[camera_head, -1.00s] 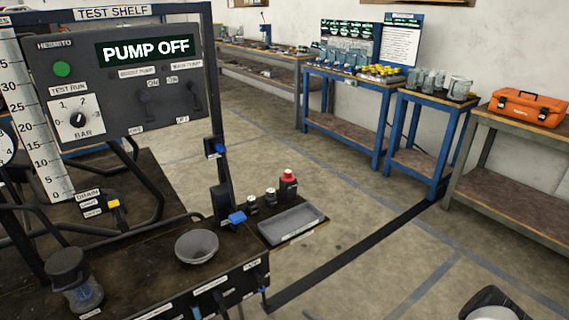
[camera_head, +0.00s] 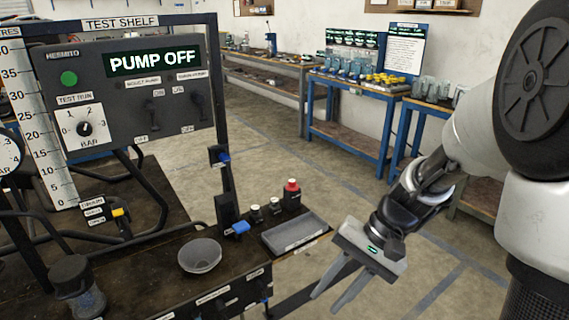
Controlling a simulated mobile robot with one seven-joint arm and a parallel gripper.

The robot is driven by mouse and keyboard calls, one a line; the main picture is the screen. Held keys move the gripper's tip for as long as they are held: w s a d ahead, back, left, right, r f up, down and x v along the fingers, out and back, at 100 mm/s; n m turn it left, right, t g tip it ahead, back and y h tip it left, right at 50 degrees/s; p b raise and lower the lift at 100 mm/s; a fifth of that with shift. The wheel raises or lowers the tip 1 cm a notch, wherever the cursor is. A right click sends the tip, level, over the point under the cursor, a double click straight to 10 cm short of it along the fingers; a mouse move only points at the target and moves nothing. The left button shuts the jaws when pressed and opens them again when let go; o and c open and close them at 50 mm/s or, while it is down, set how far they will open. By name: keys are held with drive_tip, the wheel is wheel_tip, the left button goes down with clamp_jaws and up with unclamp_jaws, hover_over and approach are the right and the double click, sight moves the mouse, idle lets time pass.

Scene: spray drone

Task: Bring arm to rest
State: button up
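My gripper (camera_head: 328,298) shows in the head view at the lower middle right, at the end of my white and dark arm. Its two grey fingers point down and to the left and stand apart, with nothing visible between them. It hangs in front of the floor, to the right of the test shelf (camera_head: 165,22) and the grey tray (camera_head: 293,234). In this view it appears clear of the bench, though the exact distance is hard to tell.
The panel (camera_head: 130,85) reads PUMP OFF. Blue tables (camera_head: 345,141) line the back wall. Open floor (camera_head: 270,125) lies between.

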drive_tip(key=s+d+r+n+t+h, duration=0.2)
drive_tip(key=s+r+t+h, duration=0.15)
drive_tip(key=r, duration=0.25)
drive_tip(key=s+d+r+n+t+h, duration=0.2)
drive_tip(key=s+r, duration=0.2)
drive_tip(key=r, duration=0.2)
wheel_tip(320, 180, up, 26)
drive_tip(key=n+t+p, duration=0.1)
drive_tip(key=p, duration=2.3)
drive_tip(key=shift+s, duration=0.25)
